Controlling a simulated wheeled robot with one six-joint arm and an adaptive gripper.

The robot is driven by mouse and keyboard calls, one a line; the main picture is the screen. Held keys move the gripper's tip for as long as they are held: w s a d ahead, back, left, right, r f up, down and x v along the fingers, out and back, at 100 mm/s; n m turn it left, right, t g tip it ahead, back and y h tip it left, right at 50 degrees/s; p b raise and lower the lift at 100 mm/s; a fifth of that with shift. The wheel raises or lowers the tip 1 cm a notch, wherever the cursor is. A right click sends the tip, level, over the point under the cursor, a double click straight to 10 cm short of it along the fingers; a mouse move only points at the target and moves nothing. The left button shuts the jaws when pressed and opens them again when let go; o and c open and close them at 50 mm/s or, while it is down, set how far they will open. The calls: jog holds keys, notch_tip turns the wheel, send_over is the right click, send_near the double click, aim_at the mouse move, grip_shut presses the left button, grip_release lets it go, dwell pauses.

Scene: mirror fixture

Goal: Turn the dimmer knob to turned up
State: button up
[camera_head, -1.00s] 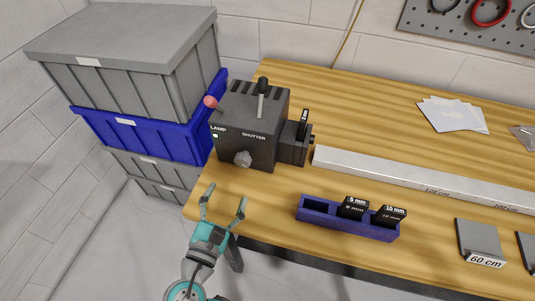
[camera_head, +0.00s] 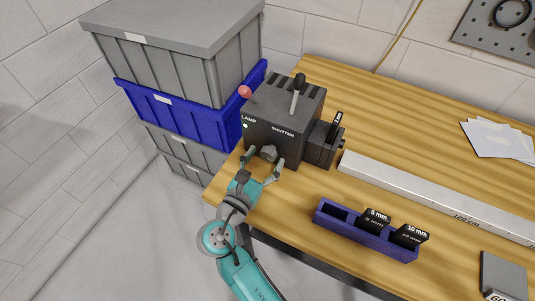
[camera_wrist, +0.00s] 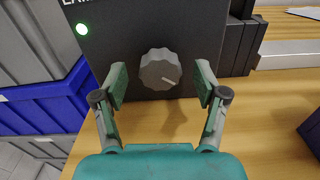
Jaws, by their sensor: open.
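The dimmer knob (camera_wrist: 160,70) is a grey, fluted dial with a pale pointer line toward its lower right. It sits low on the front of the dark lamp box (camera_head: 287,115), and it also shows in the head view (camera_head: 268,154). My gripper (camera_wrist: 162,84) is open, with one finger on each side of the knob and a visible gap to each. It also shows just in front of the box in the head view (camera_head: 264,164). A green lamp light (camera_wrist: 82,29) glows up and left of the knob. A shutter lever (camera_head: 296,97) stands on top.
Stacked grey and blue crates (camera_head: 185,112) stand close on the left. A blue slotted holder (camera_head: 345,234) with black plates sits at front right. A long metal rail (camera_head: 400,190) runs right from the box. Bare wooden table (camera_head: 400,110) lies behind the rail.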

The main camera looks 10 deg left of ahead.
jog(key=shift+x, duration=0.8)
jog(key=shift+c, duration=0.2)
jog(key=c, duration=1.1)
